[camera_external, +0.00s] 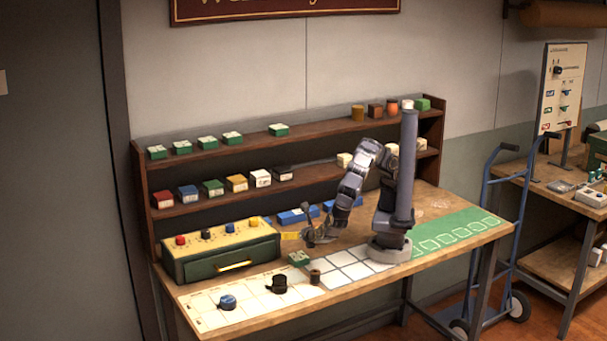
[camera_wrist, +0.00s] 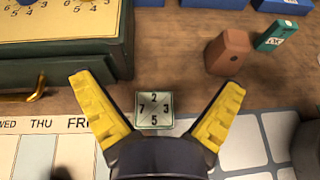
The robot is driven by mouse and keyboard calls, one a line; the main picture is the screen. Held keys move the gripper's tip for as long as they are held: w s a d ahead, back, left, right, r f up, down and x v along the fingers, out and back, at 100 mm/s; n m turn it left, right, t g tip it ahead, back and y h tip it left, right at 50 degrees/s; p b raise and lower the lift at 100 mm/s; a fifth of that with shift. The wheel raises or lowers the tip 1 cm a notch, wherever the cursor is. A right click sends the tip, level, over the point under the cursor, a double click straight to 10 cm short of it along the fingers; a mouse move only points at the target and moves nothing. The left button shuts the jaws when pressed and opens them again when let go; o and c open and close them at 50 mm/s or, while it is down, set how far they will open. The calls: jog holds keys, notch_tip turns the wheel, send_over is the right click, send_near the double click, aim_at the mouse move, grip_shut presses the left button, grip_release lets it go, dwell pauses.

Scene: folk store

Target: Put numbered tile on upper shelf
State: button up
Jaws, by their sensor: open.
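The numbered tile (camera_wrist: 154,110) is a small green block with a pale top bearing the digits 2, 7, 3 and 5. It lies flat on the bench, and it also shows in the external view (camera_external: 299,258) in front of the drawer box's right end. My gripper (camera_wrist: 158,85) is open, with its yellow fingers spread left and right of the tile in the picture; it is empty. In the external view my gripper (camera_external: 304,237) hangs above and behind the tile. The upper shelf (camera_external: 255,137) bears several similar green tiles, with a wider gap left of the rightmost one.
A green drawer box (camera_external: 221,259) with coloured knobs stands left of my gripper. A brown block (camera_wrist: 228,52) and a green block (camera_wrist: 277,35) lie behind the tile. Blue boxes (camera_external: 297,215) sit farther back. Coloured boxes line the lower shelf (camera_external: 222,197). A dark round object (camera_external: 277,284) lies on the calendar sheet.

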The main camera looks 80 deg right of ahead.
aim_at(299, 256)
jog(key=shift+s+a+f+n+t, duration=0.15)
jog(key=shift+a+f+n+t, duration=0.15)
jog(key=shift+a+f+n, duration=0.35)
jog(key=shift+d+f, duration=0.2)
jog(key=shift+f, duration=2.2)
notch_tip(299, 256, down, 2)
jog(key=shift+f, duration=0.2)
jog(key=shift+x, duration=1.45)
jog(key=shift+r, duration=0.2)
jog(key=shift+c, duration=0.3)
jog(key=c, duration=1.1)
